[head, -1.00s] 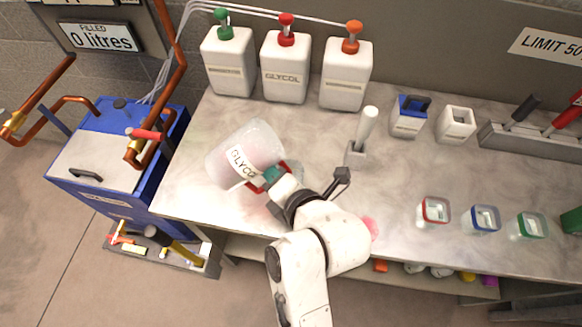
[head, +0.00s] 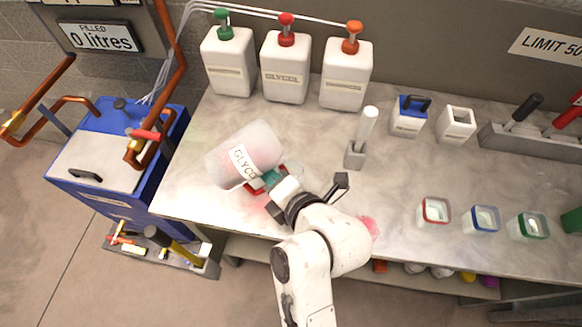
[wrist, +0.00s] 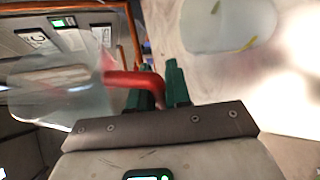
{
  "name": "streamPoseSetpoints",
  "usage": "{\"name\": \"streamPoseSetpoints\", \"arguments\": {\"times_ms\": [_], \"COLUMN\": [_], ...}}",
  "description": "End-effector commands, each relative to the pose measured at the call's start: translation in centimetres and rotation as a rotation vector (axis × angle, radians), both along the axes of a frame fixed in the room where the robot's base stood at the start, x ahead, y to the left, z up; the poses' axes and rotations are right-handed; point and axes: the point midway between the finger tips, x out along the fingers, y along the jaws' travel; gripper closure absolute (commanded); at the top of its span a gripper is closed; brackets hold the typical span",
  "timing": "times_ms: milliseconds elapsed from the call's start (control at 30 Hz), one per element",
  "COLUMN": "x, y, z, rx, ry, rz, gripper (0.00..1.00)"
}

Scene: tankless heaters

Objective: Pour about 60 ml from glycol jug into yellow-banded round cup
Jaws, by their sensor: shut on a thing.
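The glycol jug (head: 262,146), a translucent pinkish container with a white label, is tilted in the head view above the left part of the bench. My gripper (head: 272,178) is shut on its red handle (head: 254,186). The red handle (wrist: 138,80) shows between the green fingers (wrist: 160,85) in the wrist view, with the blurred clear jug body (wrist: 60,90) to the left. A translucent rounded vessel with a small yellow mark (wrist: 228,18) stands at the top of the wrist view; it may be the yellow-banded cup. I cannot make out any stream.
White pump bottles (head: 286,75) stand at the back. Red (head: 434,211), blue (head: 482,219) and green (head: 529,226) rimmed cups stand at right. A white-handled tool in a holder (head: 355,155) stands near my gripper. Pink patches show on the bench (head: 370,226).

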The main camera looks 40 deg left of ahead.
Motion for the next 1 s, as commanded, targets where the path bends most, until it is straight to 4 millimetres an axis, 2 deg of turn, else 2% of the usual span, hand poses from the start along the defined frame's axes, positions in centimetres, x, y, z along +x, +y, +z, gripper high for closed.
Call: {"name": "streamPoseSetpoints", "arguments": {"times_ms": [1000], "x": [-0.61], "y": [0.04], "z": [-0.3], "rx": [0.034], "ry": [0.046], "rz": [0.004], "gripper": [1.0]}}
